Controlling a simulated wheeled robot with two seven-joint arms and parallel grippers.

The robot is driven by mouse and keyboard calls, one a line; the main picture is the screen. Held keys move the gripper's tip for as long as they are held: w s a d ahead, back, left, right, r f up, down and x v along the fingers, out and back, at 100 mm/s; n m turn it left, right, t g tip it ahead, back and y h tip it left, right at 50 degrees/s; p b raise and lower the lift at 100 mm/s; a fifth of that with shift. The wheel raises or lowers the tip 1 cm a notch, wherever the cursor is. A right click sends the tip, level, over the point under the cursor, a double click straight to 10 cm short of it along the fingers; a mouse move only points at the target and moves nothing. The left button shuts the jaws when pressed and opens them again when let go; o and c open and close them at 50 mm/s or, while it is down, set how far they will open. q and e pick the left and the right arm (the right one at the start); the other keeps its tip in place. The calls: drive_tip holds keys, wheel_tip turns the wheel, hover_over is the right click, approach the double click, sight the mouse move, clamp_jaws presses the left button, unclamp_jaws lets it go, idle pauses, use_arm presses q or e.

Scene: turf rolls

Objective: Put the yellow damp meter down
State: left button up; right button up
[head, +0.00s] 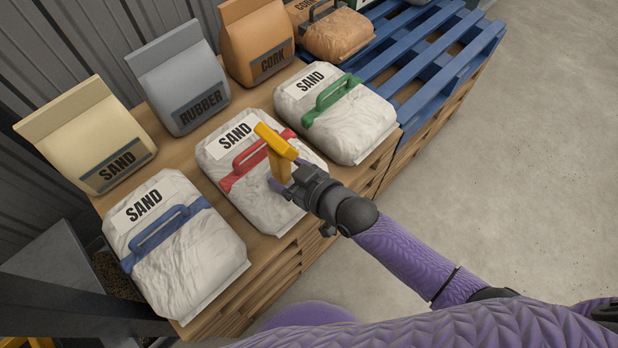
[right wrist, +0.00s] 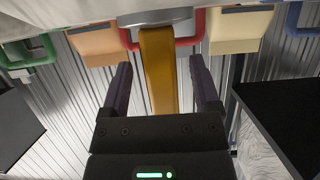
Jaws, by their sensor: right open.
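The yellow damp meter (head: 276,140) is upright over the middle white sand bag (head: 262,208), the one with the red handle (head: 252,163). Its top bar is close to that handle; whether its lower end touches the bag is hidden. My right gripper (head: 288,175) is open around the meter's stem. In the right wrist view the meter (right wrist: 158,75) stands between the two spread fingers (right wrist: 162,88), with a gap on each side. My left gripper is not in view.
White sand bags with a blue handle (head: 165,235) and a green handle (head: 328,100) flank the middle one on the wooden pallet (head: 250,280). Upright sand, rubber and cork bags (head: 257,45) stand behind. A blue pallet (head: 430,45) is at the upper right. Bare floor (head: 530,150) lies right.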

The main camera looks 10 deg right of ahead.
drive_tip(key=p+v, duration=0.4)
drive_tip(key=v, duration=0.5)
drive_tip(key=s+d+f+m+g+h, duration=0.1)
drive_tip(key=s+d+f+g+h, duration=0.15)
drive_tip(key=s+d+f, duration=0.45)
drive_tip(key=s+d+f+m+g+h, duration=0.2)
drive_tip(key=s+d+f+h, duration=0.2)
drive_tip(key=f, duration=0.6)
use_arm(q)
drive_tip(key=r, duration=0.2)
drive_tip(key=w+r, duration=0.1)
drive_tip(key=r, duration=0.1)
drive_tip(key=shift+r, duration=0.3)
use_arm(e)
drive_tip(key=s+d+f+g, duration=0.1)
drive_tip(key=s+f+g, duration=0.1)
drive_tip(key=s, duration=0.6)
drive_tip(key=s+d+f+m+g+h, duration=0.1)
drive_tip(key=s+f+g, duration=0.1)
drive_tip(key=s, duration=0.7)
drive_tip(key=s+d+f+g+h, duration=0.1)
drive_tip(key=s+d+f+g, duration=0.1)
drive_tip(key=s, duration=0.7)
drive_tip(key=shift+f+m+g, duration=0.3)
drive_tip(key=shift+f+g, duration=0.15)
drive_tip(key=shift+g, duration=0.5)
